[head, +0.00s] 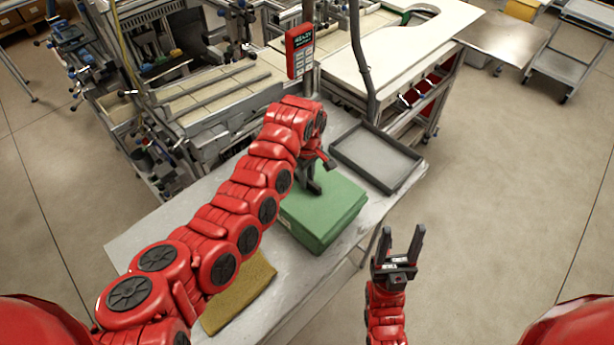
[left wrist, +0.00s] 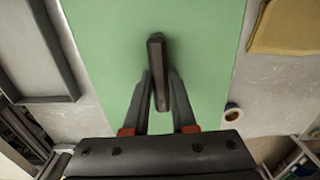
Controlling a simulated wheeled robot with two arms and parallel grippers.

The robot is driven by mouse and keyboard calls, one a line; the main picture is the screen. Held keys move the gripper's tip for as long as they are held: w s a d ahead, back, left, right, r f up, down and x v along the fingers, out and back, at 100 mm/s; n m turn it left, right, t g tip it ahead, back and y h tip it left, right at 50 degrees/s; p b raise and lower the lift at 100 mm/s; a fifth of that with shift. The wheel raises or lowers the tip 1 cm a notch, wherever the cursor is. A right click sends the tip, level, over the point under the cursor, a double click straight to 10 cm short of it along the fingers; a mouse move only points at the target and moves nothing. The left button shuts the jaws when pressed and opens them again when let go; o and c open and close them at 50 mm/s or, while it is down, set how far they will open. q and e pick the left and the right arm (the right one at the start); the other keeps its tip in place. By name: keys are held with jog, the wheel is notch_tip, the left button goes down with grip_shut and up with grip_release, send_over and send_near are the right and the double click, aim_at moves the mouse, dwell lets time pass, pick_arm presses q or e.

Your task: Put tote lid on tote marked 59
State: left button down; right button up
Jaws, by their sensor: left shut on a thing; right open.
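The green tote (head: 318,240) stands on the grey table, with a pale label on its side too small to read. The flat green tote lid (head: 340,200) is over the tote and looks level with its top; I cannot tell whether it is fully seated. My left gripper (head: 313,187) is over the lid, partly hidden by its own arm. In the left wrist view the left gripper (left wrist: 160,85) is shut on the dark handle (left wrist: 156,52) that stands up from the green lid (left wrist: 205,50). My right gripper (head: 403,240) is open and empty, off the table's front edge.
An empty grey tray (head: 378,158) lies behind and right of the tote. A folded mustard cloth (head: 240,293) lies at the front left. A small tape roll (left wrist: 232,112) shows beside the lid. A red display (head: 300,50) stands behind the table.

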pick_arm(q)
jog(key=c, duration=0.7)
grip_release()
jog(key=shift+o, duration=0.2)
jog(key=shift+r, duration=0.1)
jog(key=shift+r+b, duration=0.3)
notch_tip(320, 180, up, 17)
jog(key=b, duration=0.2)
jog(key=shift+f, duration=0.15)
